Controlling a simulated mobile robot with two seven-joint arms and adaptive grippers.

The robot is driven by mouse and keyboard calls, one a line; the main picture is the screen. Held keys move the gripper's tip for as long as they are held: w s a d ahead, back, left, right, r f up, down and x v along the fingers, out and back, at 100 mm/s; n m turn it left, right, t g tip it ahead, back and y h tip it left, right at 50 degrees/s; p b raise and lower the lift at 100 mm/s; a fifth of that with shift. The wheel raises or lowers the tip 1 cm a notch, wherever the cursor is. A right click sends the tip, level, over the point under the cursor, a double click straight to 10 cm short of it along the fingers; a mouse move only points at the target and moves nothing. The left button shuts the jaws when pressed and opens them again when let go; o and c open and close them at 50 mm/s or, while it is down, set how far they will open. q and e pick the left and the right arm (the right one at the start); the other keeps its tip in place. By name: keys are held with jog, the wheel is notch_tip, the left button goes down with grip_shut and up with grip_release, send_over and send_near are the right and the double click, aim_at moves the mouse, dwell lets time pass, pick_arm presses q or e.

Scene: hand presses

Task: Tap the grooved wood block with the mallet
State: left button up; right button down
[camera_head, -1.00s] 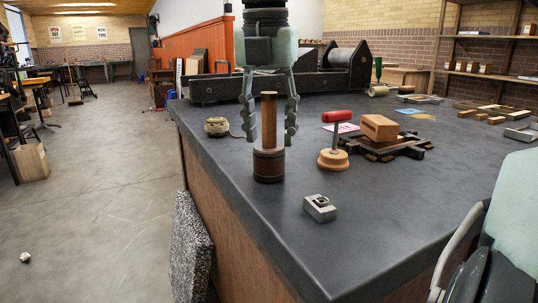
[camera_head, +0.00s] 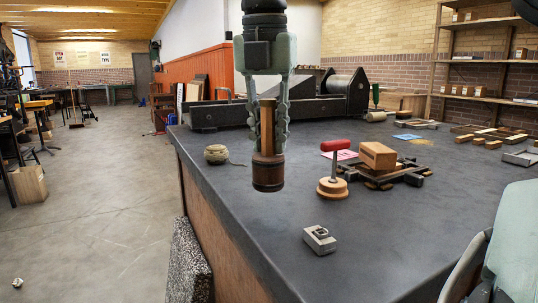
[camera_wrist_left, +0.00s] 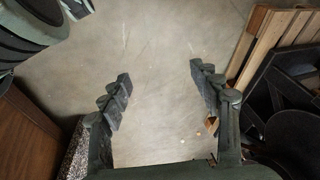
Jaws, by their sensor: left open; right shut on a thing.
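The mallet (camera_head: 268,175) has a dark brown round head at the bottom and an upright, lighter handle. My right gripper (camera_head: 269,143) comes down from above and is shut on the handle. The mallet hangs upright, its head a little above the dark bench top. The wood block (camera_head: 378,156), tan-brown, sits to the right of the mallet on a dark frame (camera_head: 412,177); its groove is too small to make out clearly. My left gripper (camera_wrist_left: 160,78) is open and empty over the grey floor in the left wrist view.
A small metal block (camera_head: 320,240) lies near the front edge. A ball of twine (camera_head: 216,154) lies left of the mallet. A long dark press (camera_head: 290,108) spans the back.

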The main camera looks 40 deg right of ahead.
jog(key=r, duration=0.6)
jog(key=shift+d+p, duration=0.2)
jog(key=shift+p, duration=0.15)
pick_arm(q)
jog(key=s+d+f+p+x, duration=0.1)
jog(key=d+p+x, duration=0.15)
jog(key=x, duration=0.75)
jog(key=shift+s+a+r+b, duration=0.15)
jog(key=shift+r+b, duration=0.25)
jog(key=shift+r, duration=1.1)
jog(key=shift+s+a+r+b, duration=0.15)
jog(key=shift+r+b, duration=0.2)
jog(key=shift+r, duration=1.1)
pick_arm(e)
jog(key=s+d+m+g, duration=0.1)
jog(key=s+d+m, duration=0.3)
jog(key=d+m, duration=0.9)
jog(key=s+d+m+g+y, duration=0.1)
jog(key=s+d+m, duration=0.4)
jog(key=d+m, duration=0.7)
jog(key=shift+d+f+m+y, duration=0.3)
jog(key=shift+d+f+m, duration=0.1)
jog(key=shift+m, duration=0.6)
pick_arm(q)
jog(key=shift+w, duration=0.1)
jog(key=shift+f, duration=0.1)
